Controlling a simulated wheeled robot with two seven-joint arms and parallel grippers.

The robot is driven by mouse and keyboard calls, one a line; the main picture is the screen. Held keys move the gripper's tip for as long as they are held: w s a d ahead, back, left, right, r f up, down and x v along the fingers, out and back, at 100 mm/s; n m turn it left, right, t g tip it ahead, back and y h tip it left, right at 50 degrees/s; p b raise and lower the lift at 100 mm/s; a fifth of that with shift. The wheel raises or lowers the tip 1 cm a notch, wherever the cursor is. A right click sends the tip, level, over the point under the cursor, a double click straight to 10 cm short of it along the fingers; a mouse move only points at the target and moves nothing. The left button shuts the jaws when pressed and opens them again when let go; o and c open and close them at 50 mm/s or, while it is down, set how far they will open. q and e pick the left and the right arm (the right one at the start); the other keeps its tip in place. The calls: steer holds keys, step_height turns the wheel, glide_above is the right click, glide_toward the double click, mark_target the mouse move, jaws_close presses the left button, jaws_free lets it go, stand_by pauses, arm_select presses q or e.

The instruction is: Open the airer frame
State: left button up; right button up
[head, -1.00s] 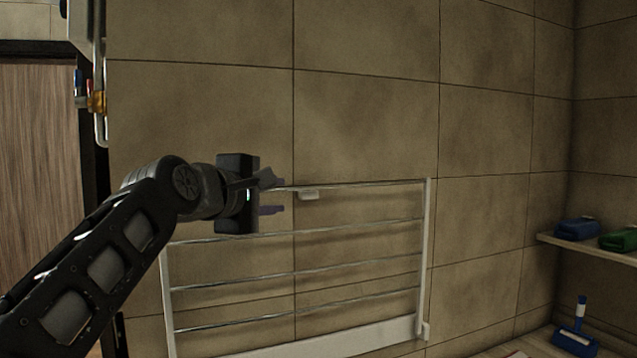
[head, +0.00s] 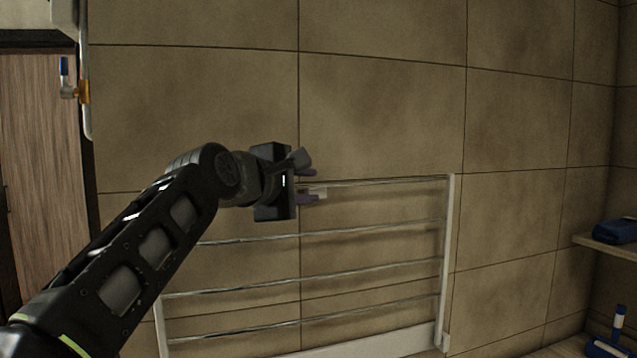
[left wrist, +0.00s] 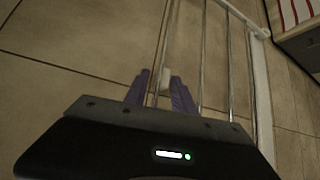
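The airer frame (head: 449,260) is a white frame with several thin metal rails, standing upright close against the tiled wall in the head view. It also shows in the left wrist view (left wrist: 260,88). A small white tab (head: 318,192) sits on its top rail; the left wrist view shows this tab (left wrist: 166,78) too. My left gripper (head: 309,179) is open at the top rail, its fingers apart above and below the tab's level. In the left wrist view the rail and tab lie between the fingertips (left wrist: 160,86); contact cannot be told. My right gripper is out of view.
A shelf (head: 607,247) with a blue item (head: 615,231) juts from the right wall, and a blue-handled brush (head: 617,326) is below it. A pipe with a brass valve (head: 83,92) runs at the upper left. The wall above the airer is bare.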

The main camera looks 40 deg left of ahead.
mark_target(316, 186)
arm_select(q)
steer(key=p+x, duration=0.1)
steer(key=x, duration=0.3)
steer(key=shift+w+a, duration=0.1)
steer(key=shift+w, duration=0.3)
steer(key=shift+c, duration=0.2)
jaws_close()
stand_by(0.9)
